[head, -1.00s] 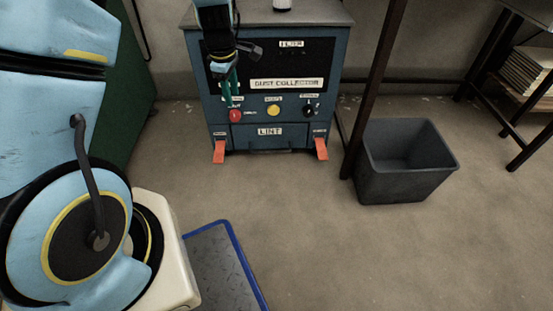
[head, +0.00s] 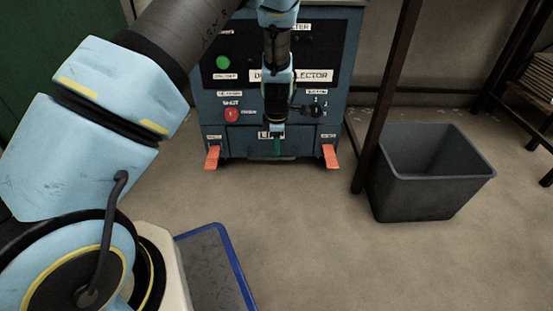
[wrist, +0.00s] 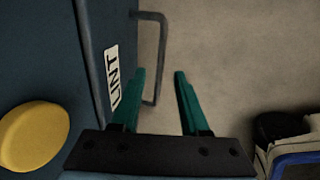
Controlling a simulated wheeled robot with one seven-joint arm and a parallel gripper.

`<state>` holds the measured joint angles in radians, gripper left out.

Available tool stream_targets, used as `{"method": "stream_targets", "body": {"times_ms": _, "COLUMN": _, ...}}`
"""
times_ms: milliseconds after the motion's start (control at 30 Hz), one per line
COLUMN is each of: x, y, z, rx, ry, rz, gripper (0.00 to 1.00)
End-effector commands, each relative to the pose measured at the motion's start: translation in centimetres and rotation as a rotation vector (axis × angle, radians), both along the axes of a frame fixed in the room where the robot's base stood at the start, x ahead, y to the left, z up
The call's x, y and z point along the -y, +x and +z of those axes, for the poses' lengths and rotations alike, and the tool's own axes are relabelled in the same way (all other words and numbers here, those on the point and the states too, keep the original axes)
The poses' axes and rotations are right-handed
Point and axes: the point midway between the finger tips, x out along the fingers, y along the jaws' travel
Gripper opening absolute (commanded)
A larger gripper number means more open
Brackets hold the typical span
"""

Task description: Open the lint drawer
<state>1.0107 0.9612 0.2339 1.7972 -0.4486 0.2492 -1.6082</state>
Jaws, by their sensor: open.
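The lint drawer (head: 303,144) is the low front panel of the blue dust collector and looks closed. Its LINT label shows in the wrist view (wrist: 112,78). A dark bar handle (wrist: 163,45) stands out from the drawer front. My gripper (head: 278,147) points down in front of the drawer and partly covers its label in the head view. In the wrist view its teal fingers (wrist: 160,78) are apart, with the handle's outer bar appearing between them. I cannot tell whether they touch it.
Above the drawer are a red button (head: 232,115), a black knob (head: 313,110) and a yellow button (wrist: 34,137). A dark post (head: 385,95) and a grey bin (head: 430,185) stand to the right.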

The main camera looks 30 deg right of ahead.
Motion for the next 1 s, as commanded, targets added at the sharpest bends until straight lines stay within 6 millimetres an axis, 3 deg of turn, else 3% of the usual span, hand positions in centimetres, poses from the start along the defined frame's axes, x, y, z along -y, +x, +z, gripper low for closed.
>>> {"method": "stream_targets", "body": {"times_ms": 33, "x": 0.1, "y": 0.2, "z": -1.6, "rx": -0.001, "ry": 0.0, "rz": 0.001, "gripper": 0.45}}
{"method": "stream_targets", "body": {"times_ms": 100, "x": 0.1, "y": 0.4, "z": -2.7, "rx": -0.001, "ry": 0.0, "rz": 0.001, "gripper": 0.45}}
{"method": "stream_targets", "body": {"times_ms": 300, "x": 0.3, "y": 0.8, "z": -4.7, "rx": -0.001, "ry": 0.001, "rz": -0.001, "gripper": 0.45}}
{"method": "stream_targets", "body": {"times_ms": 700, "x": 0.4, "y": 0.9, "z": -5.1, "rx": 0.0, "ry": 0.0, "rz": -0.001, "gripper": 0.45}}
{"method": "stream_targets", "body": {"times_ms": 1000, "x": 0.4, "y": 0.9, "z": -5.1, "rx": 0.0, "ry": 0.0, "rz": -0.001, "gripper": 0.11}}
